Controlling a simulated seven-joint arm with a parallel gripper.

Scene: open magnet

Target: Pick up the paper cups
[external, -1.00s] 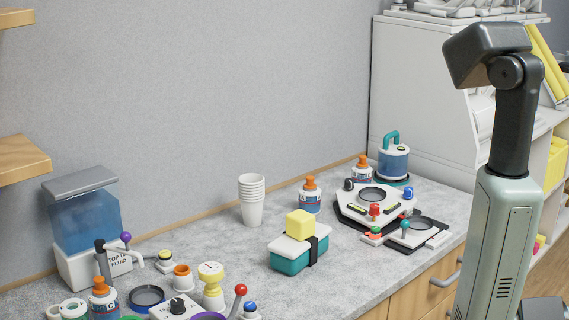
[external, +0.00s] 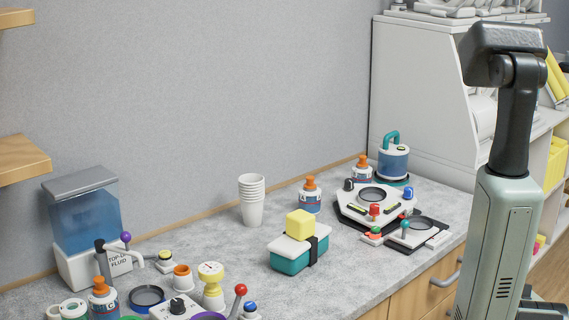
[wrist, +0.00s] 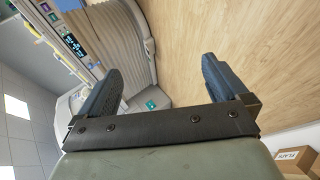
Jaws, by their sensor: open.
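A stack of white paper cups (external: 251,201) stands upright on the grey counter (external: 225,275), close to the wall, in the external view. My gripper (wrist: 160,85) shows in the wrist view with its two dark fingers wide apart and nothing between them. The wrist view looks out over wooden floor and a pale curved machine, and the cups are not in it. In the external view my arm stands at the right, away from the cups, and the gripper itself cannot be made out there.
Right of the cups are an orange-capped bottle (external: 310,196) and a teal box (external: 298,254) with a yellow block (external: 300,224) on top. A fluid dispenser (external: 86,228) stands at the left. Several small items crowd the front left. A white control panel (external: 372,207) lies farther right.

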